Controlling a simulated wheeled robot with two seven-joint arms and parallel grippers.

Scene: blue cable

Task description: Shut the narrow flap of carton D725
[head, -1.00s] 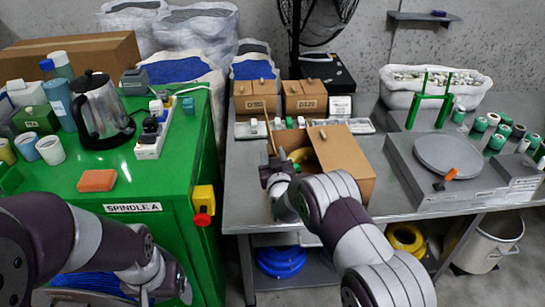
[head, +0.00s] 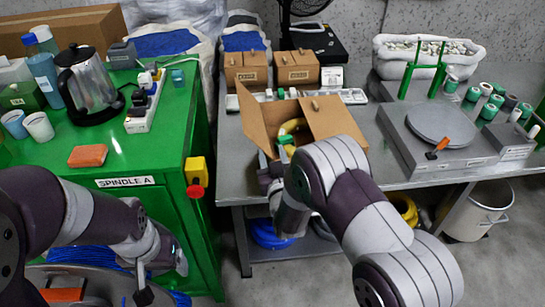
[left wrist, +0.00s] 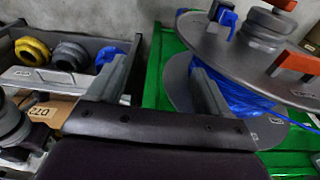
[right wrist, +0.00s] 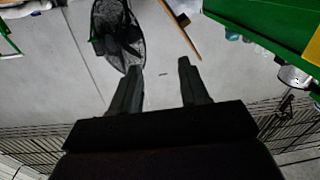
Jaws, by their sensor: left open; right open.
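An open brown carton (head: 338,133) stands near the front edge of the grey bench. Its right flap, with a small knob, is raised and leans outward. Its left flap (head: 256,122) stands up and leans left. Yellow coiled material (head: 292,127) shows inside. The carton's front is hidden behind my right arm and its label cannot be read. My right gripper (head: 272,180) is at the carton's front left; in the right wrist view (right wrist: 158,80) it is open and empty. My left gripper (head: 150,280) is low before the green cabinet; in the left wrist view (left wrist: 160,80) it is open and empty.
Two closed labelled cartons (head: 297,70) stand behind. A grey turntable unit (head: 441,128) is to the right. The green cabinet (head: 150,180) with a kettle and orange block is to the left. A spool with blue cable (left wrist: 235,85) is near my left gripper.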

